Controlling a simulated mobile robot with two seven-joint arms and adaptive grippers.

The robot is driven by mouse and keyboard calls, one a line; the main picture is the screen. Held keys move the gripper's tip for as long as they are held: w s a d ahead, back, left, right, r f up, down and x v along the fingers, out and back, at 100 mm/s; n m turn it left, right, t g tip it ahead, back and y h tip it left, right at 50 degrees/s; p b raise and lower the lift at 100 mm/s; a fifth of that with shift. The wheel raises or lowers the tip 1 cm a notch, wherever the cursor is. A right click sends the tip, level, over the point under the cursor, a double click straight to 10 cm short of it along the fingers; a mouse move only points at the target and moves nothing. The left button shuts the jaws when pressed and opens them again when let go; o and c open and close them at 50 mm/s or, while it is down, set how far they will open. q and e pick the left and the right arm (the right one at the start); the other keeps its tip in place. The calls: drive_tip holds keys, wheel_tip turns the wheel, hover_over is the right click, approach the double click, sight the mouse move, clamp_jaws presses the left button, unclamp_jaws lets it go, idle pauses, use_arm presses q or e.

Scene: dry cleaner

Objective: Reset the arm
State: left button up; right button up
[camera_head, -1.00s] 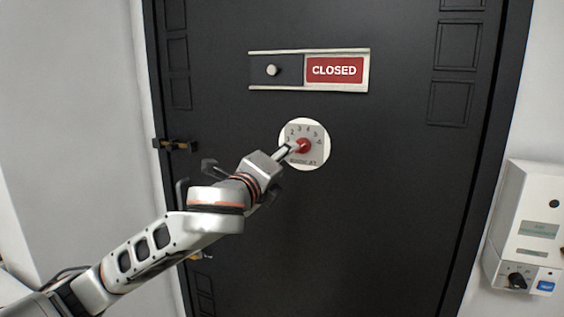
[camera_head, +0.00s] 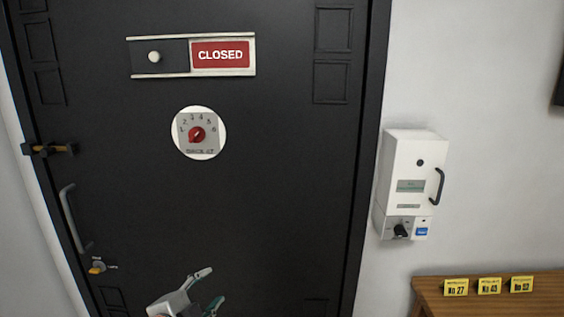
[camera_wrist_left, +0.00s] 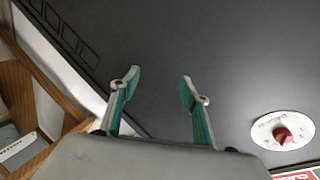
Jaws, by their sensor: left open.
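My left gripper (camera_head: 207,288) shows at the bottom of the head view, in front of the lower part of the black door (camera_head: 270,215). It is open and empty. In the left wrist view its two teal-lined fingers (camera_wrist_left: 157,92) stand apart with nothing between them. The red dial (camera_head: 197,134) on its round white plate is on the door, above the gripper and apart from it. The dial also shows at the right of the left wrist view (camera_wrist_left: 283,135). Most of my left arm is out of the head view. My right gripper is not in view.
A CLOSED slider sign (camera_head: 220,54) is above the dial. A latch (camera_head: 49,149), a handle (camera_head: 74,217) and a key knob (camera_head: 97,267) are on the door's left side. A white wall box (camera_head: 410,180) hangs right of the door. Yellow number tags (camera_head: 489,286) stand on a wooden table (camera_head: 540,303).

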use_arm(q)
drive_tip(key=s+a+f+n+g+y, duration=0.1)
drive_tip(key=s+a+f+n+g, duration=0.2)
drive_tip(key=s+f+n, duration=0.8)
drive_tip(key=s+a+f, duration=0.1)
drive_tip(key=s+f, duration=1.5)
drive_tip(key=f, duration=0.1)
drive_tip(key=shift+f+y, duration=0.15)
drive_tip(key=shift+y, duration=0.15)
drive_tip(key=shift+s, duration=0.1)
